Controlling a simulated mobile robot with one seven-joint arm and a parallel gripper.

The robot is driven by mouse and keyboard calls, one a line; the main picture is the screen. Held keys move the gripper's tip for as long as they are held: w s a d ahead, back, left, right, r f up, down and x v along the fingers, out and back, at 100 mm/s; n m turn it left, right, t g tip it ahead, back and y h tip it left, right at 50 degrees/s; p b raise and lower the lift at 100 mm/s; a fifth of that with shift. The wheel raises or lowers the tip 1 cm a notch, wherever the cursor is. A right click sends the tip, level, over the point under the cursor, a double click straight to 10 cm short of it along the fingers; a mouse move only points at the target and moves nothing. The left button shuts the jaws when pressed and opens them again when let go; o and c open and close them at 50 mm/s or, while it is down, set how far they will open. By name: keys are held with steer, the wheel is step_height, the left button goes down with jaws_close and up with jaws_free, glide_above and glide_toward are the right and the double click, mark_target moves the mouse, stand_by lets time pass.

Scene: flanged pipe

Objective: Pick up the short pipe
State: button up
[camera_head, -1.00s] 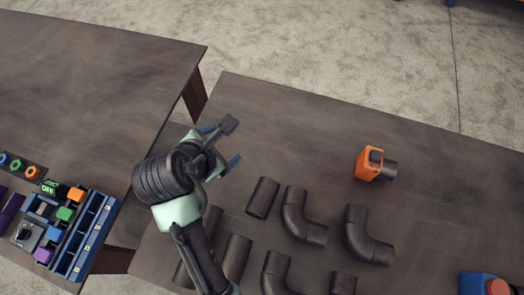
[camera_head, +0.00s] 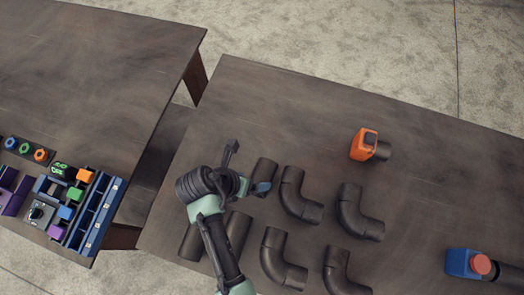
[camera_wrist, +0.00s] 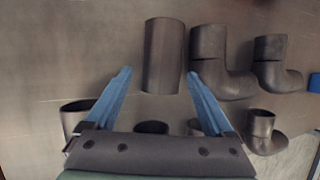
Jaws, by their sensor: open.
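A short straight dark grey pipe (camera_head: 265,174) lies on the right table, left of the top-row elbow pipe. In the wrist view the short pipe (camera_wrist: 163,55) is upright in the picture, just ahead of and between the two blue fingertips. My gripper (camera_head: 246,168) is open and empty, close beside this pipe, with one blue finger overlapping its lower end in the head view. In the wrist view my gripper (camera_wrist: 160,73) spans the pipe's near end. I cannot tell its height above the table.
Elbow pipes (camera_head: 300,195) lie close to the right, and more straight pipes (camera_head: 236,232) lie below. An orange tool (camera_head: 363,145) with a pipe and a blue fitting (camera_head: 463,262) are farther right. The table's far part (camera_head: 290,95) is clear. The left table holds coloured blocks (camera_head: 67,212).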

mark_target(258, 178)
steer(key=d+f, duration=0.1)
steer(key=w+f, duration=0.1)
steer(key=shift+w+d+f, duration=0.25)
steer(key=shift+d+f, duration=0.05)
steer(key=shift+d, duration=0.1)
steer(key=shift+w+d+f+p, duration=0.15)
steer(key=shift+d+f+p, duration=0.15)
steer(key=shift+f, duration=0.35)
steer(key=shift+a+r, duration=0.1)
jaws_close()
